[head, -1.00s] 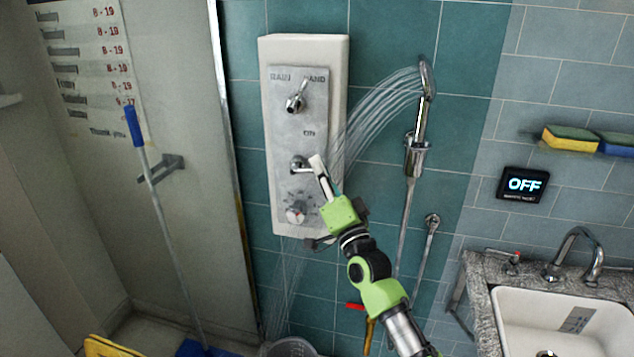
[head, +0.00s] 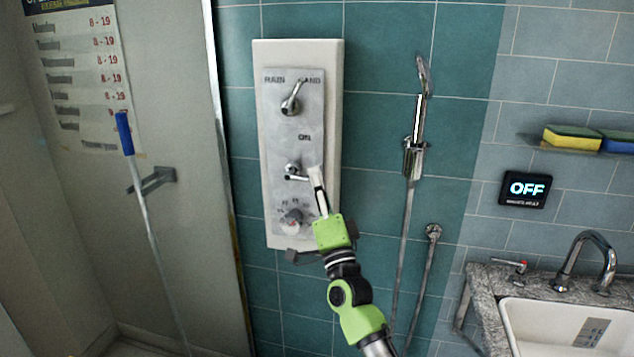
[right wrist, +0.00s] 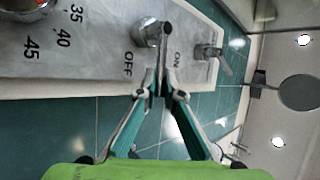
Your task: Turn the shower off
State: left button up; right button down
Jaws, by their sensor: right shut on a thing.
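The white shower panel (head: 334,120) hangs on the teal tiled wall. Its middle chrome lever (head: 292,170) is below the "ON" mark. In the right wrist view the lever (right wrist: 149,34) sits between the "OFF" and "ON" marks. My right gripper (head: 315,180) is shut on the lever's end at the panel's right side; its fingertips (right wrist: 161,88) meet there in the wrist view. The hand shower (head: 420,110) hangs in its wall holder, and no water shows from it. My left gripper is out of view.
The upper selector lever (head: 291,105) and lower temperature dial (head: 291,222) share the panel. A sink (head: 545,315) with a faucet, a sponge shelf (head: 570,152) and an "OFF" display (head: 525,189) are right. A blue-handled pole (head: 124,133) leans left.

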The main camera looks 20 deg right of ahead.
jog(key=c, duration=2.2)
grip_release()
jog(key=shift+f, duration=0.1)
jog(key=shift+o, duration=0.2)
jog(key=v, duration=1.2)
